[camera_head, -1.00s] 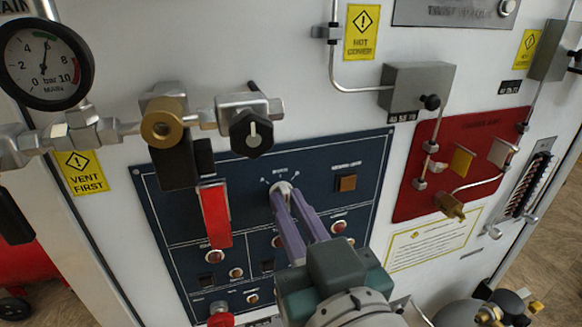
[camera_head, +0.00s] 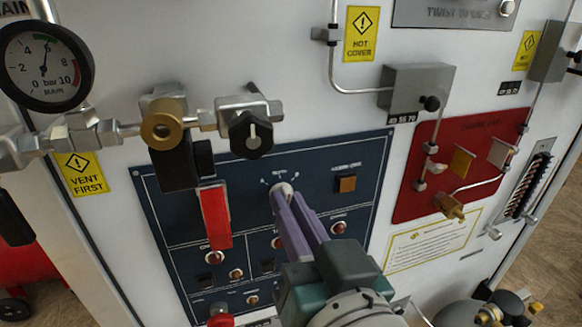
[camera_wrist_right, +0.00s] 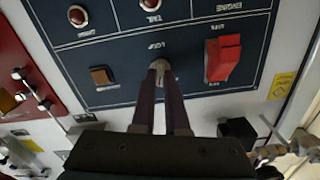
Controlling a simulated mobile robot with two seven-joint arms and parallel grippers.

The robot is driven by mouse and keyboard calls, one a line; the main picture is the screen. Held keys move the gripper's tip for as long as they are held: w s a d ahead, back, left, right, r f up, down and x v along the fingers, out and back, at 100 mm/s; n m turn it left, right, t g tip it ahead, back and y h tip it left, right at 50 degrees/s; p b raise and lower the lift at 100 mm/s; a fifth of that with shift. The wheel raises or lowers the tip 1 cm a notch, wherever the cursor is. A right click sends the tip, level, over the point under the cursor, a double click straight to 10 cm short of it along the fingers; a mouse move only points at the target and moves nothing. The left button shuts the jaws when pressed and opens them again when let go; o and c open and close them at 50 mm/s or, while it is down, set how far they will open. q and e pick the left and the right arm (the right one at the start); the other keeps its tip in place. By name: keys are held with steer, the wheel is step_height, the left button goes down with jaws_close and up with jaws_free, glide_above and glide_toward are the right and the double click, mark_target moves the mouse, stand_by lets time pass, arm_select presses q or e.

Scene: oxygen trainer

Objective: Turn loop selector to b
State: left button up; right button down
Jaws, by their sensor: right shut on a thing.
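The loop selector (camera_head: 286,188) is a small pale knob on the dark blue panel (camera_head: 160,205), with small white marks above it. My right gripper (camera_head: 287,197) comes from below, and its two purple fingers are shut on the knob. In the right wrist view the knob (camera_wrist_right: 160,66) sits between the fingertips of the right gripper (camera_wrist_right: 160,74), beside the label LOOP. The fingers hide much of the knob, and I cannot tell which mark it points to. My left gripper is not in view.
A red switch cover (camera_head: 215,216) stands out left of the fingers. An orange square button (camera_head: 347,184) lies to the right. A black valve knob (camera_head: 251,134) and brass fitting (camera_head: 162,130) protrude above. Red indicator lamps sit below.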

steer(key=m, duration=0.5)
steer(key=shift+m, duration=0.4)
stand_by(0.4)
steer(key=c, duration=0.9)
jaws_free()
steer(key=b+v, duration=0.1)
steer(key=v, duration=0.9)
